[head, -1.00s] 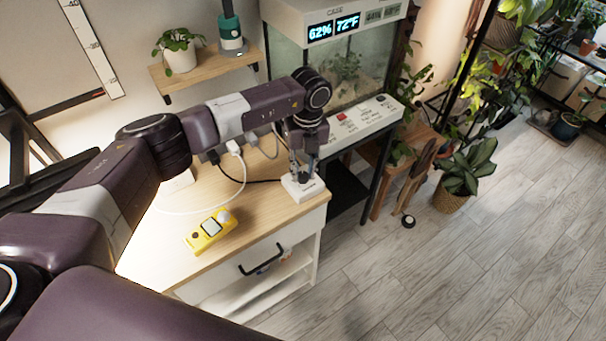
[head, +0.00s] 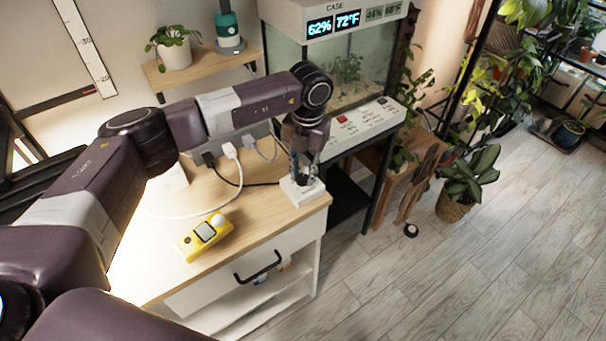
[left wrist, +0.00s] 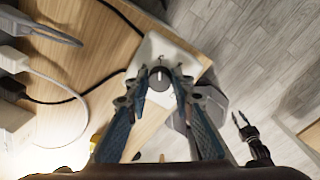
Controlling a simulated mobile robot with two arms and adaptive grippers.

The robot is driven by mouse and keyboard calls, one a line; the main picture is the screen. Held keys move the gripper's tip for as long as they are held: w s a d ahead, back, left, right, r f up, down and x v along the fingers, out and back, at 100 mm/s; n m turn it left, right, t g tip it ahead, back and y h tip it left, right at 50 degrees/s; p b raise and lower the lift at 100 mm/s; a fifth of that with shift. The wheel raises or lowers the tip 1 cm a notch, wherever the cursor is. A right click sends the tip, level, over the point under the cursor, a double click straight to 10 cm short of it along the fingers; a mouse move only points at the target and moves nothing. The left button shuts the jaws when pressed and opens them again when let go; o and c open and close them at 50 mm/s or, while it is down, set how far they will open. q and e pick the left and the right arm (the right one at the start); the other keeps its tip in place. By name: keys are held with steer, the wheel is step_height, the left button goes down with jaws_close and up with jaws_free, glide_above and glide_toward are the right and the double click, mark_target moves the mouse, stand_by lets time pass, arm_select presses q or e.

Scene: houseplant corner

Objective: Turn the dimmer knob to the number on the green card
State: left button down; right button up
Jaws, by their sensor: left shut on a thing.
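The dimmer is a white box (head: 302,190) at the right front corner of the wooden desk. In the left wrist view its dark round knob (left wrist: 159,78) has a pale pointer line running roughly up the picture. Small marks on the box are too small to read. My left gripper (head: 302,180) points down over the box. In the left wrist view its fingers (left wrist: 158,84) stand on either side of the knob, shut on it. I cannot make out a green card.
A yellow meter (head: 206,236) lies on the desk (head: 255,222). A white cable and a black cable run from a power strip behind my arm. A glass terrarium (head: 345,72) with a labelled front panel stands behind. The grey floor (head: 450,290) at right is mostly clear.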

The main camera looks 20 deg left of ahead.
mark_target(305, 177)
stand_by(0.4)
arm_select(q)
steer(key=c, duration=1.7)
jaws_free()
steer(key=shift+o, duration=0.2)
steer(key=shift+r, duration=0.1)
step_height(305, 177, up, 12)
steer(key=shift+d, duration=0.3)
